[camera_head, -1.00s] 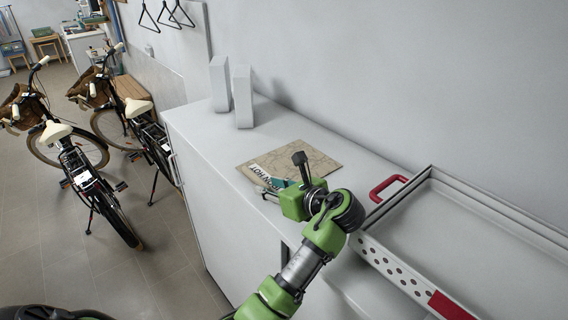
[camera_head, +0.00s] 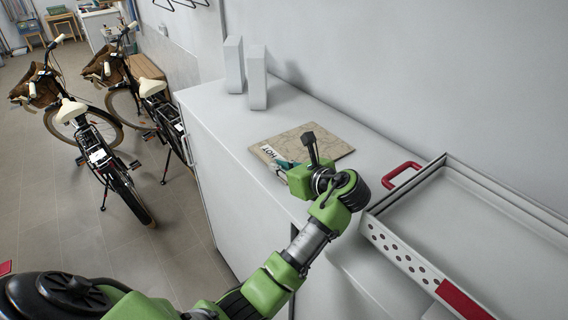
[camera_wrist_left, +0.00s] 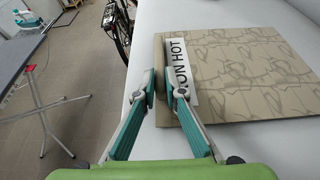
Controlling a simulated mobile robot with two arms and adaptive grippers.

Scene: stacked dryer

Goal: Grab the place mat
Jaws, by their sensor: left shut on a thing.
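The place mat (camera_head: 322,143) is a flat beige rectangle with a faint line pattern and a white strip with dark lettering. It lies on the white cabinet top near its front edge. In the left wrist view the mat (camera_wrist_left: 253,85) extends to the right of the fingers. My left gripper (camera_wrist_left: 161,86) is shut on the mat's near left edge, one teal finger on each side of it. In the head view the gripper (camera_head: 284,165) is partly hidden by its own wrist. My right gripper is not in view.
Two white upright blocks (camera_head: 257,78) stand farther back on the cabinet (camera_head: 220,130). A metal tray with a red handle (camera_head: 402,172) is at the right. Bicycles (camera_head: 105,160) stand on the floor at left. An ironing board (camera_wrist_left: 28,62) shows in the wrist view.

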